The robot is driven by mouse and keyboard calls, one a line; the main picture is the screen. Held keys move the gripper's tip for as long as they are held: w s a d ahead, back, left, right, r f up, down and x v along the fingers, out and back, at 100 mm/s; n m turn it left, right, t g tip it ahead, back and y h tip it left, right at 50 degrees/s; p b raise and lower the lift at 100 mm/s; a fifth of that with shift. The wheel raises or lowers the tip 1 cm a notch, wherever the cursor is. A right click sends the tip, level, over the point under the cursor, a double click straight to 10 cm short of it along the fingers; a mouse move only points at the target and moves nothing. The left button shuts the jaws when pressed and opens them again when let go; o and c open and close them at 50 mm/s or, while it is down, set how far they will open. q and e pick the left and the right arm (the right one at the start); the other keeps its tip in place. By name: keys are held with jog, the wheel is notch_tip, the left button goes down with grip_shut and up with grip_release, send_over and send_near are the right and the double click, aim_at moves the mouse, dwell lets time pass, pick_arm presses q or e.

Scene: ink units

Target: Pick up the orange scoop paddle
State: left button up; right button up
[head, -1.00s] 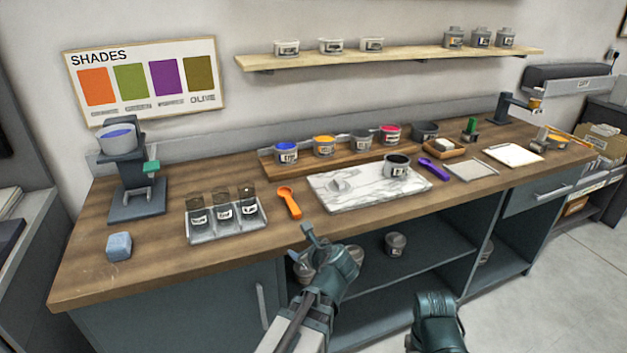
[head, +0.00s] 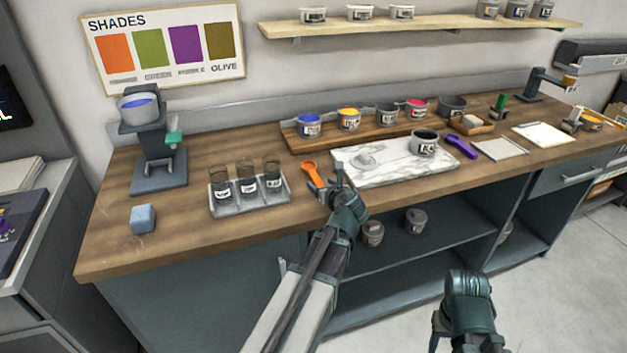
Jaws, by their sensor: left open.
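The orange scoop paddle (head: 312,173) lies on the wooden counter between the tray of dark jars and the marble slab. Its lower end is close to my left gripper and may be partly hidden by it. My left gripper (head: 335,182) is open at the counter's front edge, just right of the paddle, with its fingers reaching over the counter. I cannot tell whether it touches the paddle. My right gripper (head: 452,335) hangs low in front of the cabinet at the bottom right, and its fingers do not show clearly.
A marble slab (head: 385,173) bearing a dark tub (head: 424,143) is right of the paddle. A tray (head: 228,208) of jars is to the left. A purple scoop (head: 461,147) lies beyond the slab. A blue block (head: 143,219) sits front left, with bare wood around it.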

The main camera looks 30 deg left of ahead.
aim_at(316, 178)
pick_arm(q)
jog(key=shift+w+a+f, duration=0.2)
jog(key=shift+w+a, duration=0.1)
jog(key=shift+a, duration=0.05)
jog(key=b+x, duration=0.2)
jog(key=x, duration=0.3)
jog(key=shift+w, duration=0.25)
jog(key=shift+s+r, duration=0.1)
jog(key=shift+c, duration=0.2)
grip_shut()
